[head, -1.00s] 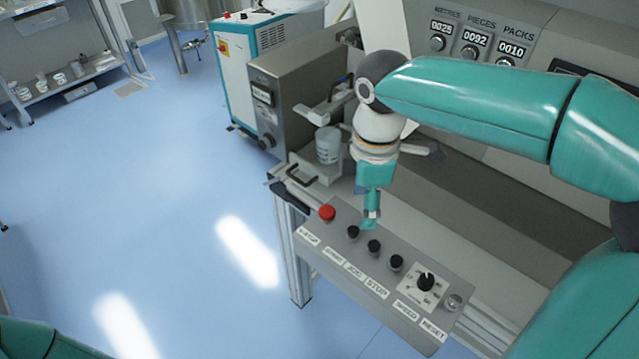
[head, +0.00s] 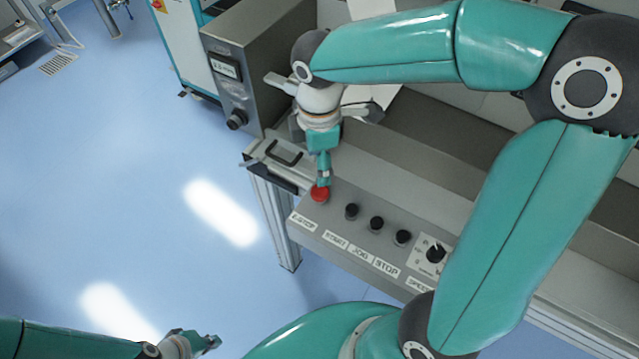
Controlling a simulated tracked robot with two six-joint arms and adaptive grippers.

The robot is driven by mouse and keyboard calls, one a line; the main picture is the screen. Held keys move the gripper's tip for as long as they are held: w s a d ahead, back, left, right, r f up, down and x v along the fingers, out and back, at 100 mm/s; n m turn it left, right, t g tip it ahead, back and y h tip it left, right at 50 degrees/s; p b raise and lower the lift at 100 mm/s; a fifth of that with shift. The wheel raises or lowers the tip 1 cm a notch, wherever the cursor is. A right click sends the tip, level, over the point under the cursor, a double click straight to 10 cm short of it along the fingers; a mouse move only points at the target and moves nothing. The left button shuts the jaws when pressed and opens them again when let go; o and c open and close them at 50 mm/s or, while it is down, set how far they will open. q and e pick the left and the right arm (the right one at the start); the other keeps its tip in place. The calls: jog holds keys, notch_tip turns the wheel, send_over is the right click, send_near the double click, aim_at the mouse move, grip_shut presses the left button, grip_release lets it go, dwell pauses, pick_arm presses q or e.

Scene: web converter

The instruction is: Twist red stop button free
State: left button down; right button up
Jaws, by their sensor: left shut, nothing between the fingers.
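The red stop button (head: 319,194) sits at the left end of the grey control panel (head: 330,222), above the E-STOP label. My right gripper (head: 322,184) points down at it, with its fingertips at the button's far upper edge. They seem to touch or nearly touch it. I see the fingers edge-on, so whether they grip the button is not clear. My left gripper (head: 207,342) is at the bottom left, shut and empty, far from the panel.
Several black buttons (head: 376,223) and a speed knob (head: 435,254) lie to the right along the panel. A grey machine box (head: 245,65) and a black handle (head: 285,152) stand behind. Blue floor on the left is clear.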

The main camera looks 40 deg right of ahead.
aim_at(319, 190)
notch_tip(319, 190, down, 10)
jog(key=shift+s+r, duration=0.1)
jog(key=shift+r, duration=0.15)
jog(key=shift+c, duration=0.2)
jog(key=c, duration=1.1)
